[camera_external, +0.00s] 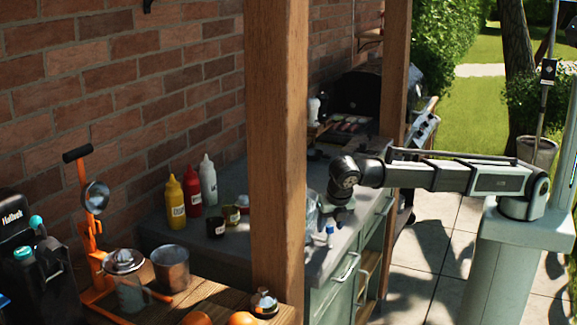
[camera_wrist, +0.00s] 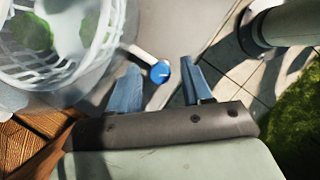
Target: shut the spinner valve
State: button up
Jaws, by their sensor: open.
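The spinner is a clear bowl with a white slatted basket (camera_wrist: 62,50) and green pieces inside, at the upper left of the wrist view. In the external view the clear spinner (camera_external: 312,212) stands at the counter edge, partly behind the post. Its valve (camera_wrist: 160,72) is a short white spout with a round blue end, pointing right from the bowl. My gripper (camera_wrist: 161,82) is open, with the valve's blue end showing between its two blue-grey fingers; I cannot tell whether they touch it. In the external view my gripper (camera_external: 333,218) is beside the spinner, pointing down.
A wooden post (camera_external: 277,150) hides part of the counter. Yellow (camera_external: 175,203), red (camera_external: 194,192) and white bottles (camera_external: 208,180) stand by the brick wall. An orange juicer press (camera_external: 92,225) and a metal pot (camera_external: 171,268) are on the wooden table.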

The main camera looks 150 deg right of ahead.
jog(key=n, duration=0.2)
jog(key=n+t, duration=0.1)
jog(key=shift+s+a+n+h, duration=0.15)
jog(key=shift+n+h, duration=0.25)
jog(key=shift+r+n, duration=0.25)
jog(key=shift+n, duration=0.05)
jog(key=v, duration=1.4)
jog(key=a+f+m+t, duration=0.1)
jog(key=a+f+m, duration=0.4)
jog(key=f, duration=0.6)
jog(key=a+f+m+t+y, duration=0.1)
jog(key=a+f+m, duration=0.5)
jog(key=f, duration=0.6)
jog(key=a+f+m+t+y, duration=0.1)
jog(key=a+f+m, duration=0.4)
jog(key=f, duration=0.7)
jog(key=shift+w+a+f+m+t, duration=0.2)
jog(key=shift+w+a+m+t, duration=0.3)
jog(key=shift+m, duration=0.7)
jog(key=shift+s+d, duration=0.15)
jog(key=shift+s, duration=0.05)
